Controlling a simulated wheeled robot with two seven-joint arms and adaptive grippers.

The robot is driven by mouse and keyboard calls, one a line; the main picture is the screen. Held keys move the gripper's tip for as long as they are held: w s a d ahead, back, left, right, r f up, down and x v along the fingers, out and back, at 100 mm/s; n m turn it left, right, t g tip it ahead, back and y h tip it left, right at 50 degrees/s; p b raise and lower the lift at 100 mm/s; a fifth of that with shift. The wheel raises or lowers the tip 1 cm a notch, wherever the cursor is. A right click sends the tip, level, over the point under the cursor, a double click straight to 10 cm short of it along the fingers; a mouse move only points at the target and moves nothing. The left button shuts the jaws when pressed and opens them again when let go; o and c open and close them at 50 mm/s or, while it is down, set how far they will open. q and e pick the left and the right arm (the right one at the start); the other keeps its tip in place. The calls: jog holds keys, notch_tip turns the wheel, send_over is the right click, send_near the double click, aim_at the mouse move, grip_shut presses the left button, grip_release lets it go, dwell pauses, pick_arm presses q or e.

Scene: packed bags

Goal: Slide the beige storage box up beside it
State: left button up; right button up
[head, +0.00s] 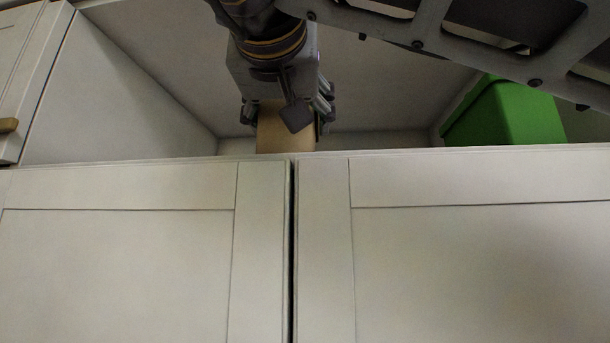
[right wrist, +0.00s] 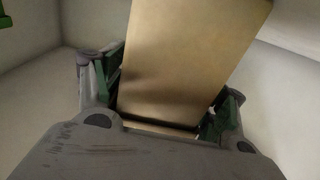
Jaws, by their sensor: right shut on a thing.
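The beige storage box (head: 284,134) is inside the white cabinet space, its lower part hidden behind the front edge. My right gripper (head: 288,112) comes down from above and is shut on the box. In the right wrist view the box (right wrist: 188,60) fills the middle, between the two fingers of the gripper (right wrist: 165,100). A green box (head: 510,115) stands to the right in the same space, with a clear gap between it and the beige box. My left gripper is not in view.
The white cabinet's front panels (head: 120,265) stand below and in front of the space. A side wall (head: 115,95) bounds it at the left. The floor between the beige and green boxes is hidden by the front edge. My arm link covers the upper right.

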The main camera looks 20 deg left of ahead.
jog(key=shift+w+d, duration=0.1)
jog(key=shift+d, duration=0.4)
jog(key=shift+w+d+b, duration=0.15)
jog(key=shift+w+d, duration=0.1)
jog(key=shift+d, duration=0.7)
jog(key=shift+w+d+b, duration=0.15)
jog(key=shift+w+d, duration=0.05)
jog(key=shift+d, duration=0.75)
jog(key=shift+w+d, duration=0.1)
jog(key=shift+d, duration=0.2)
jog(key=shift+w+d, duration=0.15)
jog(key=shift+d, duration=0.5)
jog(key=shift+d, duration=0.2)
jog(key=shift+w+d, duration=0.15)
jog(key=shift+d, duration=0.35)
jog(key=shift+d, duration=0.25)
jog(key=shift+w+d, duration=0.15)
jog(key=shift+d, duration=0.35)
jog(key=shift+w+d, duration=0.15)
jog(key=shift+d, duration=0.35)
jog(key=shift+d, duration=0.2)
